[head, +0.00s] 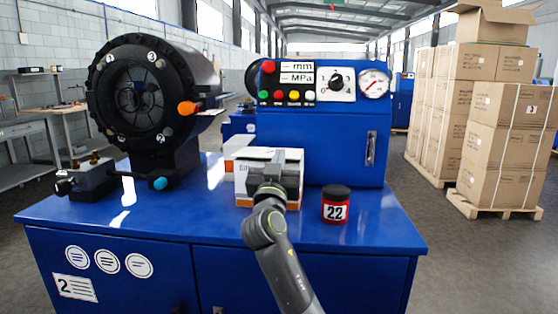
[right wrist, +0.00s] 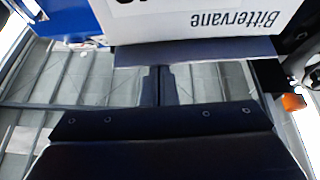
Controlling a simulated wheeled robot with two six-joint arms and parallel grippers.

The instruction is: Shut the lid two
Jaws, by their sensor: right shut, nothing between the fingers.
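A white and orange box (head: 241,186) stands on the blue machine's top, left of the red jar. An orange and white panel (head: 238,143) shows at its upper left; I cannot tell whether this is a lid, or how far any lid is open. My right gripper (head: 281,168) is in front of the box and hides much of it. In the right wrist view its fingers (right wrist: 158,86) are together and empty, close to the box's white face (right wrist: 205,22) with upside-down "Bittervane" lettering. Contact is unclear. My left gripper is not in view.
A red jar (head: 336,206) marked 22 stands right of the gripper. The black crimper head (head: 145,95) is at the left, and the blue control cabinet (head: 330,150) is behind. Stacked cartons (head: 497,135) stand on the floor at the right. The front-left top is clear.

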